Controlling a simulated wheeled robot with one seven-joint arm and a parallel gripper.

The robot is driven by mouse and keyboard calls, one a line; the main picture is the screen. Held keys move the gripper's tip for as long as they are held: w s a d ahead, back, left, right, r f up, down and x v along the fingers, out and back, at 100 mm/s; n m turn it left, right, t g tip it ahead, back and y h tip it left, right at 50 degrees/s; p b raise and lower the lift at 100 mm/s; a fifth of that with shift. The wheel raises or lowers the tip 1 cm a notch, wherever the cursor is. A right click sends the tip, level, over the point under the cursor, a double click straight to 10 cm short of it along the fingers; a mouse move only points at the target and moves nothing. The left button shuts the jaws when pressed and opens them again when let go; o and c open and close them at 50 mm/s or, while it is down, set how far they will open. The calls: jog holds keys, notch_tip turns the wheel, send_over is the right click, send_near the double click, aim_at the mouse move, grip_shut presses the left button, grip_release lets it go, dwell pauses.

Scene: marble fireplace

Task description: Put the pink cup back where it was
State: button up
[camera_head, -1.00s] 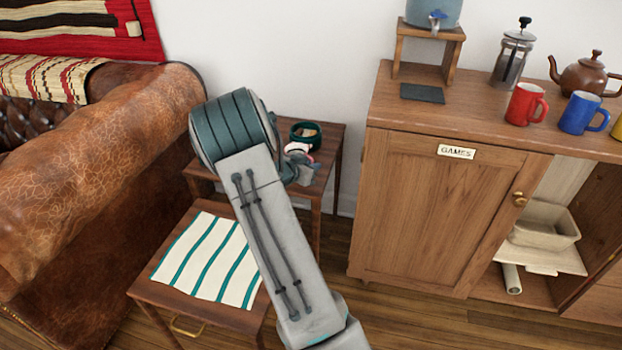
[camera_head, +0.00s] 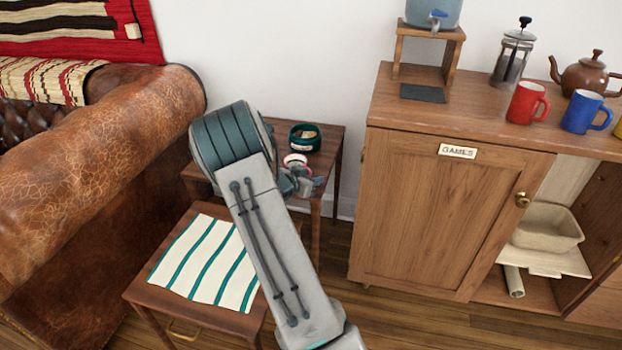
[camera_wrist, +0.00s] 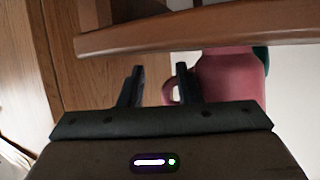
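The pink cup (camera_head: 295,160) is on the small dark wooden table (camera_head: 333,140) at the back, partly hidden by my arm and gripper. In the wrist view the cup (camera_wrist: 232,75) is right of my gripper (camera_wrist: 159,72), with its handle by the right finger. The fingers are apart with a clear gap. The handle shows partly in that gap, but I cannot tell whether a finger touches it. In the head view my gripper (camera_head: 300,183) is at the table's front, just beside the cup, its fingers hard to make out.
A lower table with a striped cloth (camera_head: 207,262) is in front, a leather sofa (camera_head: 90,170) left. The cabinet (camera_head: 440,210) on the right bears a red mug (camera_head: 526,103), a blue mug (camera_head: 584,112) and a teapot (camera_head: 584,75).

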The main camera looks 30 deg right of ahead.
jog(key=s+a+r+n+t+y+p, duration=0.2)
jog(key=s+a+r+n+y, duration=0.3)
jog(key=a, duration=0.9)
jog(key=a+r+n+t+y+p, duration=0.25)
jog(key=a+r+y, duration=0.45)
jog(key=a, duration=0.6)
jog(key=s+a+r+n+g, duration=0.1)
jog(key=s+n+g, duration=0.2)
jog(key=s, duration=0.9)
jog(key=s+a+r+n+g, duration=0.1)
jog(key=s+n+g, duration=0.3)
jog(key=s, duration=0.9)
jog(key=shift+a+r+g+y+b, duration=0.3)
jog(key=shift+a+r+g+b, duration=0.1)
jog(key=shift+r, duration=0.15)
